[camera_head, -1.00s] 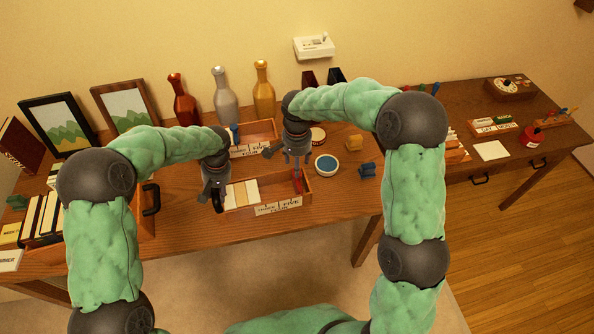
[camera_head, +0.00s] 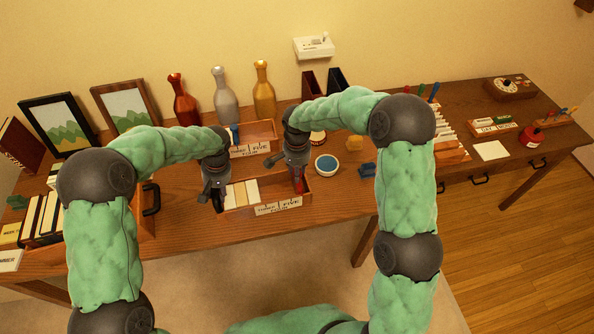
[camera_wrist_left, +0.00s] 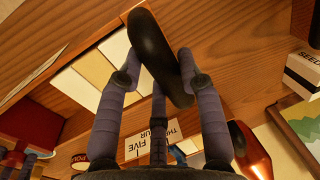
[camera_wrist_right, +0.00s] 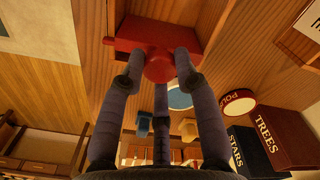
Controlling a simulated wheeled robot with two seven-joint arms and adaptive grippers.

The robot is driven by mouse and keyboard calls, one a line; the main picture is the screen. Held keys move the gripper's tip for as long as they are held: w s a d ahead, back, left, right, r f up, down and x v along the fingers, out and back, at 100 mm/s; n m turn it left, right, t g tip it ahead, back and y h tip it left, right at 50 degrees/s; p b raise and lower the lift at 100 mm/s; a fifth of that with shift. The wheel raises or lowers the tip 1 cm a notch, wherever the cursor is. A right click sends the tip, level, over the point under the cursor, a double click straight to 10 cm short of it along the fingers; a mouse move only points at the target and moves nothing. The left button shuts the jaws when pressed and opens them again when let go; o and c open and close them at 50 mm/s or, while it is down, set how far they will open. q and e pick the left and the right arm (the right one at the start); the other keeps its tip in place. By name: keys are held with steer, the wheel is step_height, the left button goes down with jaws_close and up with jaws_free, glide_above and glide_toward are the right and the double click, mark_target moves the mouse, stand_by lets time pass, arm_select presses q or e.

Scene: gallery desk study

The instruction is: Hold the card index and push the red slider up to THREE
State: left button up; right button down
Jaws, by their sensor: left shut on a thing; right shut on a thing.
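The wooden card index (camera_head: 240,212) stands near the desk's front edge, with pale cards in its left part and a small-lettered label on its front. My left gripper (camera_head: 216,200) is shut on the black handle (camera_wrist_left: 155,50) at the card index's left end. The red slider (camera_wrist_right: 135,38) sits inside the box near its right end. My right gripper (camera_head: 298,182) is shut on the slider's round red knob (camera_wrist_right: 159,68). In the head view the right hand partly hides the slider. The card index rests flat on the desk.
A second card box (camera_head: 265,130) with a blue slider stands just behind. A round blue-topped tin (camera_head: 326,164) and a blue block (camera_head: 366,170) lie to the right. Three bottles (camera_head: 262,95) stand at the back. Bare desk lies right of the card index.

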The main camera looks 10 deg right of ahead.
steer(key=a, duration=0.8)
steer(key=shift+s, duration=0.2)
steer(key=c, duration=0.9)
jaws_free()
steer(key=shift+d, duration=0.1)
